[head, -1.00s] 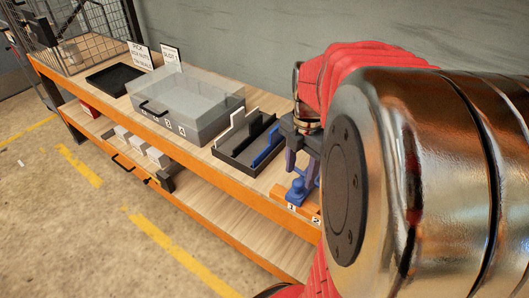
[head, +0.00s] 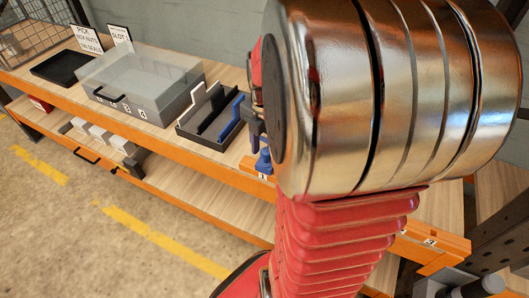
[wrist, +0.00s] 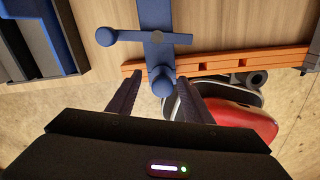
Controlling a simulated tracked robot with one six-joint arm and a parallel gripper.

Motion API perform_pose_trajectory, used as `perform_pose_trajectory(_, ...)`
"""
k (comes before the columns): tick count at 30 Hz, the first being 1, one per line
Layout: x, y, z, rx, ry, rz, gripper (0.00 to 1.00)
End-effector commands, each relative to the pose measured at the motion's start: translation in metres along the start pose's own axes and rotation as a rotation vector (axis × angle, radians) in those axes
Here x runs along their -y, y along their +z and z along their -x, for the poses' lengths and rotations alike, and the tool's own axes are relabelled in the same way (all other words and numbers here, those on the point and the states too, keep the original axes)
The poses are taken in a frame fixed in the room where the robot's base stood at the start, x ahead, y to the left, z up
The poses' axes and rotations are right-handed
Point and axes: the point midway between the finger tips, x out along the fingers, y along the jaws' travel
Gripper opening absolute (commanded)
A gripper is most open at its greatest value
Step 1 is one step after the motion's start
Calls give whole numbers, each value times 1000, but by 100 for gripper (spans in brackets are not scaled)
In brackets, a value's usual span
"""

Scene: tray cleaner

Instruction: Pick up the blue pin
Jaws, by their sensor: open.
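The blue pin (wrist: 155,40) shows in the wrist view as a blue shaft with a cross bar and a rounded knob, at the orange rail on the bench edge. In the head view only part of the blue pin (head: 264,161) shows beside my arm. My gripper (wrist: 158,80) is open, and its two dark fingers stand either side of the knob in the wrist view. I cannot tell how deep the knob sits between them, or whether they touch it. In the head view my gripper (head: 254,127) is mostly hidden behind my arm.
The orange rail (wrist: 215,64) runs along the bench edge. A black tray (head: 184,130) with white, black and blue upright pieces stands left of the pin. A grey box with a clear lid (head: 140,75) and a flat black tray (head: 66,66) stand farther left.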

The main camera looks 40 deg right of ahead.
Motion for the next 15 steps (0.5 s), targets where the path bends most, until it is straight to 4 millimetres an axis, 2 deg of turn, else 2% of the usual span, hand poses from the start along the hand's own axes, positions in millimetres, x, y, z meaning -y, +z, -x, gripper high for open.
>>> perform_pose_trajectory(2,0,0,0,0,0,0,44)
perform_pose_trajectory(15,0,0,0,0,0,-1,13)
